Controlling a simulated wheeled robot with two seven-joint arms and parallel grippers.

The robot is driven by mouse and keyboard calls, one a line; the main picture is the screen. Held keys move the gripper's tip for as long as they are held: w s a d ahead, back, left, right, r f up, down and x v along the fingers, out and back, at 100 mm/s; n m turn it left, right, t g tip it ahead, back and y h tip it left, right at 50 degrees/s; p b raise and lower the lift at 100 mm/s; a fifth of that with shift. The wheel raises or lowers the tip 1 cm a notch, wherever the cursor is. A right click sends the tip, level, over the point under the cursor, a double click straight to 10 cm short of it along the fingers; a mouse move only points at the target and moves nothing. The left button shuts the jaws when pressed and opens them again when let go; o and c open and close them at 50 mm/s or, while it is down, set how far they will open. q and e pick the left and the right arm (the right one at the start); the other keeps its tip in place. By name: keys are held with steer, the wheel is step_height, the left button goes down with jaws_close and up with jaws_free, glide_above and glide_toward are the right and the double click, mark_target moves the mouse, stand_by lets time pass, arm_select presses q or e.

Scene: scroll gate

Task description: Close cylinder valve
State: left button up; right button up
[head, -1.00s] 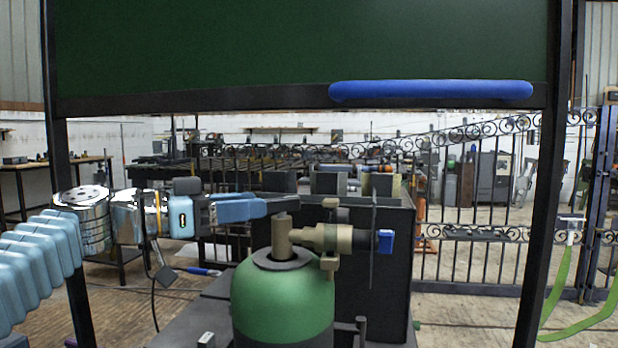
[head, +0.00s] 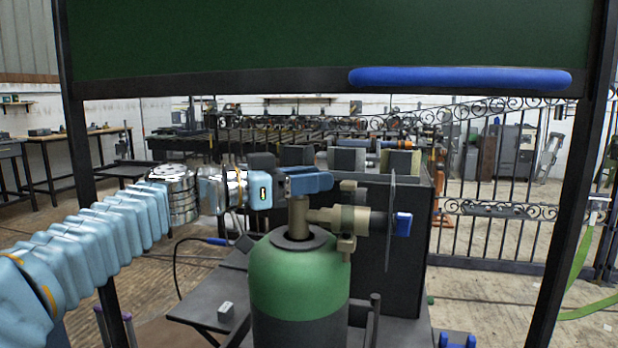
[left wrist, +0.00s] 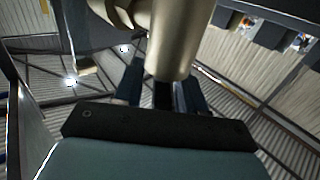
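A green-topped gas cylinder (head: 299,275) stands upright in the middle of the head view. A brass valve (head: 298,220) rises from its dark collar. The valve's side outlet runs right to a brass clamp piece (head: 347,222) and a blue knob (head: 402,224). My left gripper (head: 318,182) comes in from the left at the top of the valve post. In the left wrist view, its two dark blue fingers (left wrist: 160,93) stand apart, with the brass valve post (left wrist: 170,50) between or just beyond them. Contact is not clear. My right gripper is out of view.
A dark box-like cabinet (head: 405,190) stands close behind the valve. A green panel (head: 320,38) with a blue bar (head: 459,78) hangs above in a dark frame. A scrolled iron gate (head: 500,225) runs behind at right.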

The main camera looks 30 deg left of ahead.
arm_select(q)
jaws_close()
steer(key=shift+f+h, duration=0.1)
steer(key=shift+h, duration=0.2)
